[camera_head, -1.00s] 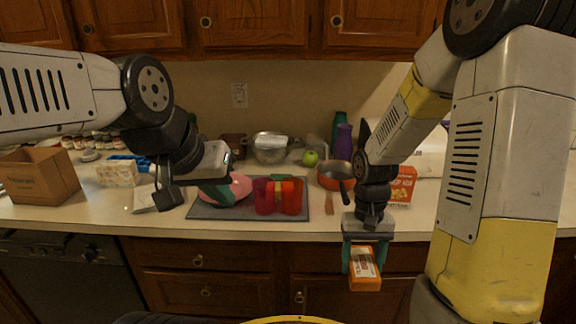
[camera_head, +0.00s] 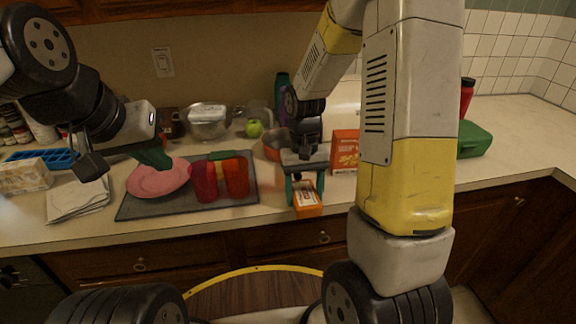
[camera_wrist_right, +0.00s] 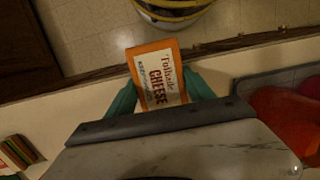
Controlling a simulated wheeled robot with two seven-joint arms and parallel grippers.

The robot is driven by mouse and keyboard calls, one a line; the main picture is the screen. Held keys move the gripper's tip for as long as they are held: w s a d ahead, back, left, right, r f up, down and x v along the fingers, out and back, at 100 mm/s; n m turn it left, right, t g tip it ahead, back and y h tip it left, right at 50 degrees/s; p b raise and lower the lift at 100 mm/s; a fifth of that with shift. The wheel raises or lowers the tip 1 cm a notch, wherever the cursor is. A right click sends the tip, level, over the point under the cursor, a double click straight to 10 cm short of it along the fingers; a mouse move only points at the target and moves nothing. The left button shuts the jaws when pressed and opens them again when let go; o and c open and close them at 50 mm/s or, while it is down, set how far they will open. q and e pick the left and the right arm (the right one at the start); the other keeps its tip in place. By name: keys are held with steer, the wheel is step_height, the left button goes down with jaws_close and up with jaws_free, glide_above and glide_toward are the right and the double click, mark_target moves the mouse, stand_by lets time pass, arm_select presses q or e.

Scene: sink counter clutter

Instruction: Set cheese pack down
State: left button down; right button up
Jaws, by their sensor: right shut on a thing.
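The cheese pack (camera_head: 308,203) is orange with a white label. It hangs below my right gripper (camera_head: 305,190) by the counter's front edge; the gap to the countertop cannot be judged. In the right wrist view the pack (camera_wrist_right: 157,76) sits between the teal fingers of my right gripper (camera_wrist_right: 160,92), which is shut on it. There its far end overlaps the counter edge and floor. My left gripper (camera_head: 152,158) is at the left, above the pink plate (camera_head: 158,180). Its fingers are partly hidden by its wrist, so its opening is unclear.
The countertop (camera_head: 500,150) is mostly clear at right, before a green container (camera_head: 473,140).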

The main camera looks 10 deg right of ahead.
mark_target(299, 180)
steer(key=w, duration=0.6)
steer(key=shift+a, duration=0.1)
steer(key=shift+f, duration=0.1)
steer(key=shift+f, duration=0.2)
steer(key=o, duration=1.8)
